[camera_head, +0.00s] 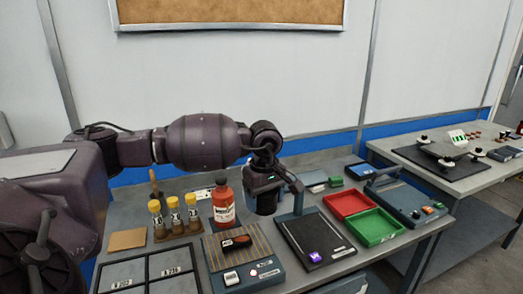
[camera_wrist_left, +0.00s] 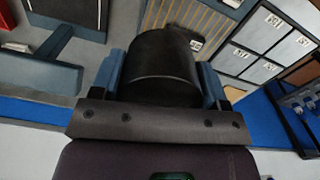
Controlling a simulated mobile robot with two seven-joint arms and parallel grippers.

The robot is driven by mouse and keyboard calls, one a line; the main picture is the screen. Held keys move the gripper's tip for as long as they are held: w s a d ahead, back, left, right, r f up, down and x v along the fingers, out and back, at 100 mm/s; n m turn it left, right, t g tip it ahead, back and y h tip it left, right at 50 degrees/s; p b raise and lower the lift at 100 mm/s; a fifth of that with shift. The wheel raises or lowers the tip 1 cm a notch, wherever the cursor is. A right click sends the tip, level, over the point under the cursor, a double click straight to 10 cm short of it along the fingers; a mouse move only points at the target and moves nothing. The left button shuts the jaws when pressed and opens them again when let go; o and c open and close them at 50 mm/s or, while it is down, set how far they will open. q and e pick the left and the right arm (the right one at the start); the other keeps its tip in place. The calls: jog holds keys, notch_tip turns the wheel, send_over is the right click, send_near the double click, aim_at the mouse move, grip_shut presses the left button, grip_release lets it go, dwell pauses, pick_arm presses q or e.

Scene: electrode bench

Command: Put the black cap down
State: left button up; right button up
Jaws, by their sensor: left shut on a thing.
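The black cap (camera_wrist_left: 163,65) is a wide dark cylinder that fills the space between the blue fingers in the left wrist view. In the head view the cap (camera_head: 266,204) hangs below my left wrist, above the bench and just right of the red bottle (camera_head: 223,207). My left gripper (camera_head: 264,187) is shut on it, with a finger on either side (camera_wrist_left: 160,82). The cap's underside and what lies directly beneath it are hidden. My right gripper is not in view.
A blue-grey post (camera_head: 298,201) stands close right of the cap, by a dark plate (camera_head: 322,252). A striped device (camera_head: 262,248) is in front. Yellow-capped vials (camera_head: 174,217) stand left. Red (camera_head: 346,196) and green (camera_head: 376,239) trays lie right. A corkboard (camera_head: 230,12) hangs behind.

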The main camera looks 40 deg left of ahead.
pick_arm(q)
jog(key=s+d+f+m, duration=0.5)
jog(key=d+f+m, duration=0.2)
jog(key=d+f, duration=0.2)
jog(key=s+d+f+m, duration=0.5)
jog(key=d+f+m, duration=0.2)
jog(key=f, duration=0.5)
jog(key=shift+d+f+m, duration=0.15)
jog(key=shift+d+m, duration=0.15)
jog(key=shift+d, duration=0.9)
jog(key=shift+w, duration=0.2)
